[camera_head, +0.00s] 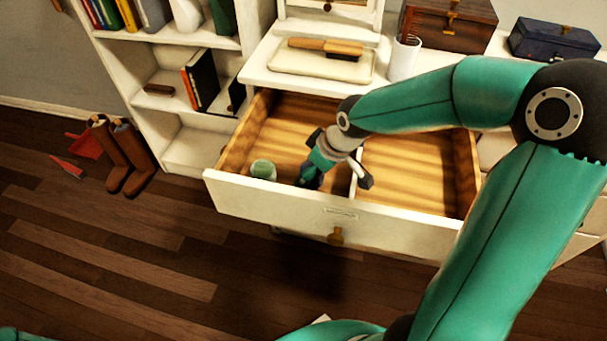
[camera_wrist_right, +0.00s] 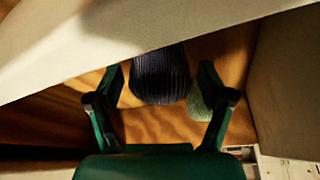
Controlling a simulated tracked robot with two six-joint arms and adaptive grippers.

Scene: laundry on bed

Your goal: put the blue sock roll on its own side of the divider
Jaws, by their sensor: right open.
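The open drawer (camera_head: 280,207) has a divider (camera_head: 354,186) running front to back. My right gripper (camera_head: 310,178) reaches down into the left compartment, beside the divider. In the right wrist view its two fingers stand apart on either side of the dark blue ribbed sock roll (camera_wrist_right: 162,72). I cannot tell whether they touch it. In the head view the blue roll is hidden or not distinguishable behind the gripper. A pale green sock roll (camera_head: 263,169) sits to the left in the same compartment. It also shows behind a finger in the right wrist view (camera_wrist_right: 198,106). My left gripper is out of view.
The right compartment (camera_head: 410,175) looks empty where visible. A bookcase (camera_head: 118,80) stands left, with boots (camera_head: 125,155) on the floor.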

